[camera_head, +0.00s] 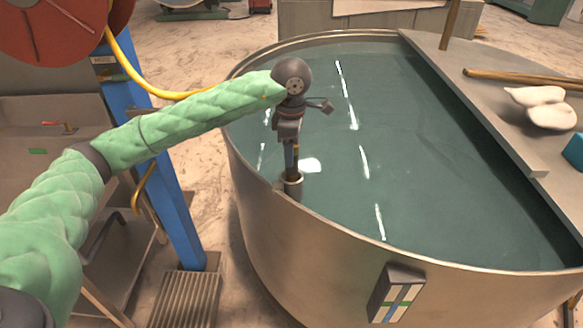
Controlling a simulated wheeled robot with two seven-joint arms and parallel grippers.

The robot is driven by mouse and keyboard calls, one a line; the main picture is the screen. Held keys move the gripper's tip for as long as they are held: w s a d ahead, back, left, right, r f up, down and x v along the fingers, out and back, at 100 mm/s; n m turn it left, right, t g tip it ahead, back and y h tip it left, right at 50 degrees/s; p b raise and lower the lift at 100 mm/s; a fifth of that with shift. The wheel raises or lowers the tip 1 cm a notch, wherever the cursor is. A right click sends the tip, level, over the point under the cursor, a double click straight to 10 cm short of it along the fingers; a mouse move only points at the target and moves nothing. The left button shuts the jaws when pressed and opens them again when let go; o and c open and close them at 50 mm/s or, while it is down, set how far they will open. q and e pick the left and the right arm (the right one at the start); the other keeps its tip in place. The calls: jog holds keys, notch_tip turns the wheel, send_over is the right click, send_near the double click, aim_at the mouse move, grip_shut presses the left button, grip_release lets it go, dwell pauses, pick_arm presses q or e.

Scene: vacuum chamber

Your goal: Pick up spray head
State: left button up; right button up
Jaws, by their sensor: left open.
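My left arm reaches in from the left in a green padded sleeve. Its dark gripper (290,145) points down over the near left rim of the round vat, with its jaws open. Right below it, a small dark and bluish upright piece, seemingly the spray head (291,163), stands in a short round holder (292,187) at the vat's rim. The gripper hides the upper part of this piece. I cannot tell whether the fingers touch it. My right gripper is not in view.
The metal vat (262,235) holds greenish liquid. A flat shelf (440,70) on its right carries a wooden stick (520,78), a white lumpy object (543,106) and a teal block (574,150). A blue post (165,190) with a yellow hose (150,85) stands left.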

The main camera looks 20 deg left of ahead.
pick_arm(q)
jog(key=shift+f, duration=0.3)
grip_shut()
jog(key=shift+r, duration=0.1)
